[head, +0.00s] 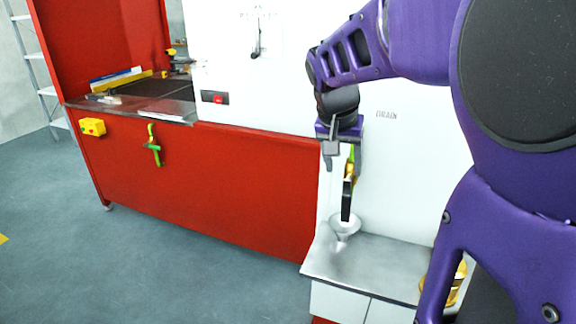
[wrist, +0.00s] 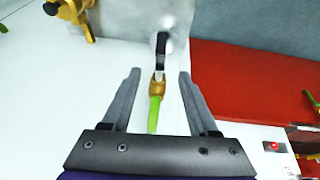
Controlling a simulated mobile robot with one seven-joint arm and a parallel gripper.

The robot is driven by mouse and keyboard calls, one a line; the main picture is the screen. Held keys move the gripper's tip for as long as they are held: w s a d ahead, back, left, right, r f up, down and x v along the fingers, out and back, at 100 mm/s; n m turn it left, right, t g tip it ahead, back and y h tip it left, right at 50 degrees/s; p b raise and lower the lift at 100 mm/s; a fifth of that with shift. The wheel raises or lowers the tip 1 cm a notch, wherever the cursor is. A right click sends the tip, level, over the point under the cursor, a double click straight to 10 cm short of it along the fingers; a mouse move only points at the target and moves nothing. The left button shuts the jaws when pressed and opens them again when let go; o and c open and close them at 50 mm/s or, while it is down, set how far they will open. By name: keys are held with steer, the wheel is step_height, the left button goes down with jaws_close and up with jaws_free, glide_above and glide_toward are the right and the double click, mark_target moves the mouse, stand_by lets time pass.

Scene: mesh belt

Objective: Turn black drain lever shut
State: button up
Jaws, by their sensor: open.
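The black drain lever (head: 346,202) hangs nearly upright below a brass valve body (head: 350,168), over a pale funnel (head: 345,227). In the wrist view the lever (wrist: 161,48) runs from the brass part (wrist: 157,86) toward the funnel, with a green pipe-like piece (wrist: 153,115) on the near side. My gripper (head: 341,154) is just above the valve. In the wrist view my gripper (wrist: 160,73) is open, one finger on each side of the brass and green parts, with gaps to both. The lever lies beyond the fingertips, and nothing is held.
A white panel marked DRAIN (head: 387,115) stands behind the valve. A steel shelf (head: 375,265) lies below, with a brass part (head: 460,280) at its right. The red cabinet (head: 220,190) is at left, with a green-handled fitting (head: 153,147). Another black lever (head: 256,42) is on the panel.

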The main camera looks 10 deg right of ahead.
mark_target(346, 202)
steer(key=b+x, duration=0.9)
steer(key=x, duration=0.7)
steer(key=shift+f, duration=0.35)
steer(key=shift+c, duration=0.2)
jaws_close()
stand_by(0.4)
